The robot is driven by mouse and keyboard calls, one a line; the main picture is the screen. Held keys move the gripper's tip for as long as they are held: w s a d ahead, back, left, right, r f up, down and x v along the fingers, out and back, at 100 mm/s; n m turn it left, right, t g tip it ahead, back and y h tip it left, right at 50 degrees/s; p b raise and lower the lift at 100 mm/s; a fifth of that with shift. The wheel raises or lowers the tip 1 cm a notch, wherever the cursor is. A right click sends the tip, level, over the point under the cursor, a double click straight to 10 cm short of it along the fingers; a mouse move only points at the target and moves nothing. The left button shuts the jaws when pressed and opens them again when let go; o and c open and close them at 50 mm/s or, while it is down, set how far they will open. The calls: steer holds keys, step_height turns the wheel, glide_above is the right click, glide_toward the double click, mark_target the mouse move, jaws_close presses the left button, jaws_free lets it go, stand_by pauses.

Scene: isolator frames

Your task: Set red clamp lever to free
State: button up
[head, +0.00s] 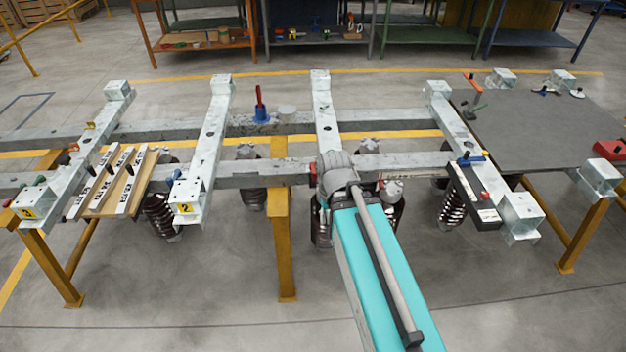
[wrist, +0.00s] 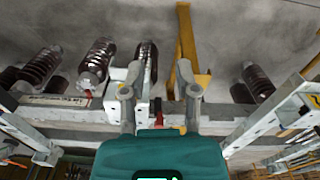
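A small red part (head: 313,172) shows on the middle crossbeam, just left of my wrist in the head view. I cannot tell whether it is the clamp lever. A red handle (head: 259,95) stands upright on a blue base on the back beam. In the wrist view my gripper (wrist: 159,70) has its two grey fingers spread apart. A white crossbeam end (wrist: 141,92) and a small red piece (wrist: 158,104) show between the fingers, with no visible contact. In the head view the fingers are hidden behind my wrist and arm.
A wooden board (head: 120,185) with labelled white bars lies at left. A grey plate (head: 540,130) covers the right end, with a red box (head: 610,149) on it. Dark ribbed insulators (head: 160,215) hang below the beams. A yellow post (head: 281,235) stands left of my arm.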

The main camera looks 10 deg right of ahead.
steer(key=shift+o, duration=1.9)
steer(key=shift+w, duration=0.35)
steer(key=n+t+y, duration=0.2)
steer(key=n+t, duration=0.2)
steer(key=n, duration=0.2)
glide_toward(315, 172)
step_height(315, 172, up, 3)
steer(key=shift+s+d, duration=0.3)
steer(key=shift+s, duration=0.1)
steer(key=shift+f, duration=0.15)
steer(key=b+x, duration=1.2)
steer(key=x, duration=0.1)
steer(key=shift+w+a+f, duration=0.1)
steer(key=shift+a+f, duration=0.05)
steer(key=shift+f, duration=0.1)
